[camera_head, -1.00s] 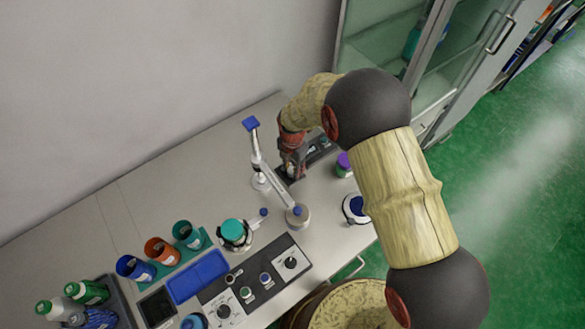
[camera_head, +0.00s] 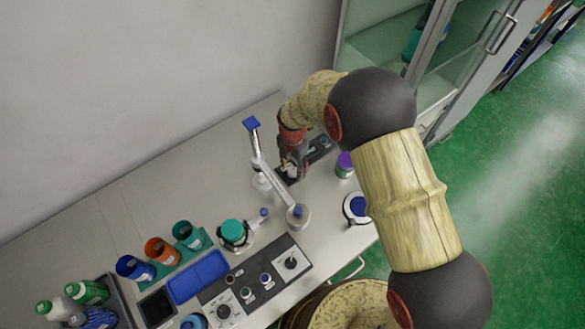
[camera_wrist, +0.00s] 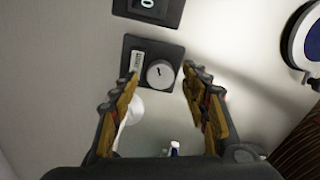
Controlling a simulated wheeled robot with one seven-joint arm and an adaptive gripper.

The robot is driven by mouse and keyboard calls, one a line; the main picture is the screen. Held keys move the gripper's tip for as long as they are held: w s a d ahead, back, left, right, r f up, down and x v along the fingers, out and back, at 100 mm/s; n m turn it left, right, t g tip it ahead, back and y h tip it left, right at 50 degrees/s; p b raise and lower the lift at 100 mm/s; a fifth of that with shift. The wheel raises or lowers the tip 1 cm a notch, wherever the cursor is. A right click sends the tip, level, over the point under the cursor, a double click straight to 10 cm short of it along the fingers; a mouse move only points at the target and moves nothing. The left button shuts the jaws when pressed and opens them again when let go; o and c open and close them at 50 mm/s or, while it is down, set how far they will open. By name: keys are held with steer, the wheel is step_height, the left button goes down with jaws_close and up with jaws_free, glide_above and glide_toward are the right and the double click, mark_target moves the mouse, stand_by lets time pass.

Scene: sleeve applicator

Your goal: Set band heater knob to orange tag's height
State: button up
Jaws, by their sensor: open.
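A round grey knob (camera_wrist: 160,73) with a dark pointer mark sits on a small dark panel in the wrist view. A white label (camera_wrist: 137,60) is on its left. I cannot read the label or tell whether this is the band heater knob. My gripper (camera_wrist: 162,88) is open, with its two fingers on either side of the knob's near side and nothing held. I cannot tell its height above the panel. In the head view my gripper (camera_head: 291,168) is at a dark strip (camera_head: 318,150) at the bench's far end. I make out no orange tag.
A white jointed stand (camera_head: 272,180) rises just left of my gripper. A purple-lidded jar (camera_head: 344,164) stands to its right. A panel with several knobs (camera_head: 252,283), cups and a blue tray (camera_head: 198,276) fill the near bench. A glass cabinet (camera_head: 385,50) is behind.

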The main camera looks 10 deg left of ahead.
mark_target(293, 171)
step_height(293, 171, up, 11)
stand_by(0.3)
steer(key=shift+f, duration=0.1)
stand_by(0.4)
steer(key=s+d+r+m+t+b, duration=0.1)
steer(key=s+d+r+m+t, duration=0.1)
steer(key=s+d+r+m, duration=0.5)
steer(key=s+d+r+m+t+b, duration=0.1)
steer(key=s+d+r+m+b, duration=0.1)
steer(key=s+d+r+m, duration=0.5)
steer(key=s+d+r+m+t+b, duration=0.1)
steer(key=s+d+r+m, duration=0.6)
steer(key=d+m, duration=1)
step_height(293, 171, up, 2)
steer(key=shift+s+d+t, duration=0.15)
steer(key=shift+d+t, duration=0.15)
steer(key=shift+t, duration=0.5)
